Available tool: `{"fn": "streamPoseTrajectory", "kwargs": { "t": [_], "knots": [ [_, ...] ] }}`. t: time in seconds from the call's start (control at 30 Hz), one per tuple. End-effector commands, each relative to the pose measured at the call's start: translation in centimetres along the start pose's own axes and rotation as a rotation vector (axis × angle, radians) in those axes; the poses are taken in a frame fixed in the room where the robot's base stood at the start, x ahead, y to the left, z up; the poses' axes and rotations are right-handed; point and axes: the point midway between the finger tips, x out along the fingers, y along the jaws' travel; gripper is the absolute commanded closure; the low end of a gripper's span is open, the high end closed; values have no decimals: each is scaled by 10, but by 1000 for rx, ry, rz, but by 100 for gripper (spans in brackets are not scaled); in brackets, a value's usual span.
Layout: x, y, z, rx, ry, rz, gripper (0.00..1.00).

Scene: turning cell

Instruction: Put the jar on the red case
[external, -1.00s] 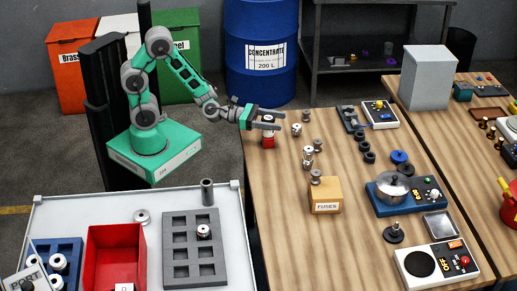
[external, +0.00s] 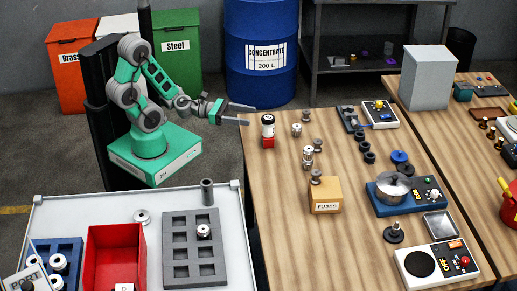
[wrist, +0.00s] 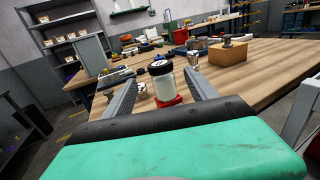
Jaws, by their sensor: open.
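The jar (external: 268,124), white with a black lid, stands upright on the small red case (external: 268,142) near the left edge of the wooden bench. In the wrist view the jar (wrist: 161,82) is ahead, between the lines of my fingers, with the red case (wrist: 168,102) under it. My gripper (external: 246,114) is open and empty, to the left of the jar and apart from it. Its two fingers also show in the wrist view (wrist: 160,97).
Metal parts (external: 297,130) stand just right of the jar. A fuses box (external: 326,197) and a blue device with a metal bowl (external: 396,186) are farther along the bench (external: 285,240). A grey tray (external: 180,220) and a red bin (external: 115,235) lie on the white table.

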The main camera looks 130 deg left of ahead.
Motion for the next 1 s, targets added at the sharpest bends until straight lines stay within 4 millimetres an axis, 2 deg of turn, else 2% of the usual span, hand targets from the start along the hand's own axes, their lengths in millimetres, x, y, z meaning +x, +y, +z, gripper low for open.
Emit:
{"fn": "streamPoseTrajectory", "kwargs": {
  "t": [0.17,0.27,0.37,0.4,0.5,0.6,0.7,0.77,0.8,0.9,1.0],
  "knots": [
    [-2,-6,-2,28,9,-22,33],
    [5,-42,-15,218,67,-157,33],
    [4,-104,-45,623,141,-438,33],
    [-2,-128,-60,828,157,-577,33],
    [-27,-170,-94,1361,132,-942,33],
    [-55,-186,-109,1866,18,-1298,33],
    [-80,-188,-101,2274,-163,-1617,33],
    [-94,-188,-91,2438,-277,-1773,33],
    [-101,-187,-84,-2510,345,1852,33],
    [-115,-185,-71,-2331,419,1776,33],
    [-120,-183,-67,-2270,440,1755,33]
  ]
}}
